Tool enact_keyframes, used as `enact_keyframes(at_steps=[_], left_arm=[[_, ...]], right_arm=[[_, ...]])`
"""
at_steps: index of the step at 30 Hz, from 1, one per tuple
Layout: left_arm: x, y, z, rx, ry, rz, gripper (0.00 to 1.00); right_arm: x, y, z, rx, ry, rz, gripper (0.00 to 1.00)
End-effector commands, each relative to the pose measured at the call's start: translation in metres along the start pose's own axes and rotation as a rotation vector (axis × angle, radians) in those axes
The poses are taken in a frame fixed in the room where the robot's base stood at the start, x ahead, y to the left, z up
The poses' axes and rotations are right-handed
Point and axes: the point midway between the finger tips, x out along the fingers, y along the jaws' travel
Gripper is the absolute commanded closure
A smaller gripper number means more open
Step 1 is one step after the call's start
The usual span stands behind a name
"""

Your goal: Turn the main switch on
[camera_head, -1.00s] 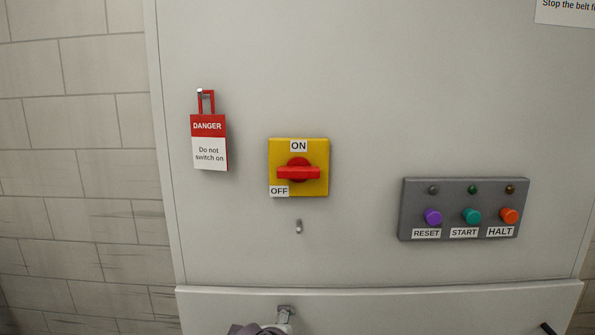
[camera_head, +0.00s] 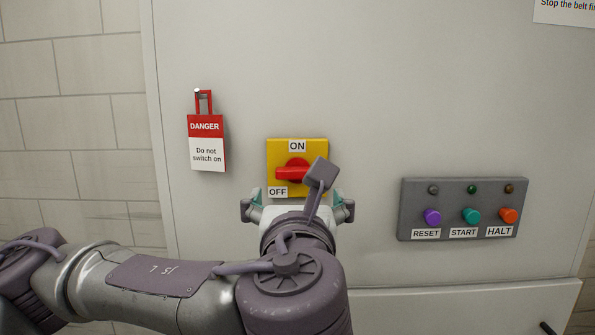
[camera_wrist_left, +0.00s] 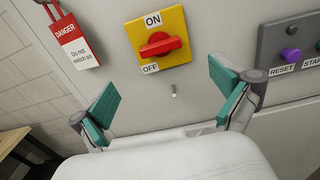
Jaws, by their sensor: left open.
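The main switch is a red handle (camera_head: 292,173) on a yellow plate (camera_head: 316,150), with ON above and OFF at the lower left. The handle lies horizontal, toward OFF. It also shows whole in the left wrist view (camera_wrist_left: 160,44). My left gripper (camera_head: 298,205) is in front of the panel just below the switch, and part of my wrist covers the plate's lower right. In the left wrist view its teal finger pads (camera_wrist_left: 163,98) are wide apart and empty, with the switch beyond them, not touched. My right gripper is not in view.
A red and white DANGER tag (camera_head: 206,142) hangs on a hook left of the switch. A grey box (camera_head: 460,208) with RESET, START and HALT buttons is to the right. The panel above is clear.

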Motion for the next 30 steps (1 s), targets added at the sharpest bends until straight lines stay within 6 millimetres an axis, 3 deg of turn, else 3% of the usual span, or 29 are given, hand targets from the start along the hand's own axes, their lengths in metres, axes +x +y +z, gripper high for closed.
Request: enact_keyframes(at_steps=[15,21,30], left_arm=[[0.103,0.001,0.002,-0.004,0.003,0.003,0.00],[0.122,0.000,0.000,-0.004,0.002,0.000,0.00],[0.125,0.000,-0.001,-0.004,0.001,-0.002,0.00]], right_arm=[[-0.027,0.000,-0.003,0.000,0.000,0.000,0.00],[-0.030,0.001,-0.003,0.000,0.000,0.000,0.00],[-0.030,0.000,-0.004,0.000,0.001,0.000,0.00]])
